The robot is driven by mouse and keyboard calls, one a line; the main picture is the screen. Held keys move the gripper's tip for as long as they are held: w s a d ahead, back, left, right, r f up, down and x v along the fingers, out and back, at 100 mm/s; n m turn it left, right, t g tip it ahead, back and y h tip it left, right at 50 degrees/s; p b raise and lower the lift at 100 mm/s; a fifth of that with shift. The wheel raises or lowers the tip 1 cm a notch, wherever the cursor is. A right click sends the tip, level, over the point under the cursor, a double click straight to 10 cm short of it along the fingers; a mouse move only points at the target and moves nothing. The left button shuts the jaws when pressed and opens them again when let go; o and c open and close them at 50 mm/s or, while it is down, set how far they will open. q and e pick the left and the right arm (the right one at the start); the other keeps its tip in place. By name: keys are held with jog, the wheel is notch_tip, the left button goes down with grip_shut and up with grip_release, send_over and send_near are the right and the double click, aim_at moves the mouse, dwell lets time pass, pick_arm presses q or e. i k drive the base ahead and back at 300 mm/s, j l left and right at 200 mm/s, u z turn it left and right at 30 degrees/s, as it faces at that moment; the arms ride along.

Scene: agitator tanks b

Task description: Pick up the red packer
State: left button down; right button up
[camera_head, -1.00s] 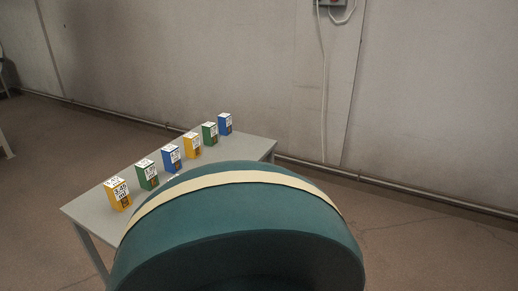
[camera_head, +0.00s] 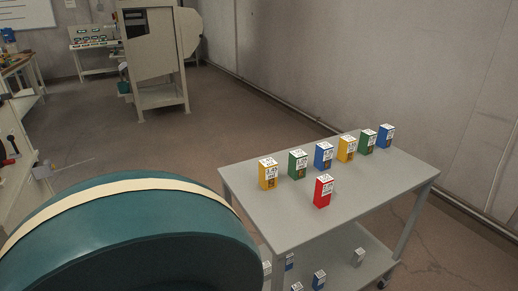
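The red packer (camera_head: 323,191) is a small upright red box with a white printed label on top. It stands alone near the front edge of a grey table (camera_head: 285,218). Behind it is a row of similar boxes: a yellow box (camera_head: 268,174), a green box (camera_head: 298,164), a blue box (camera_head: 323,155), a second yellow box (camera_head: 346,149), a second green box (camera_head: 367,142) and a second blue box (camera_head: 386,136). Neither of my grippers shows in the head view.
A large teal rounded body with a cream band fills the lower left. A lower shelf (camera_head: 345,266) under the table holds several small boxes. A beige machine (camera_head: 158,60) stands at the back. The floor (camera_head: 110,130) between is open. A wall runs along the right.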

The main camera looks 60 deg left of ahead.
aim_at(325, 183)
jog(key=u, duration=1.4)
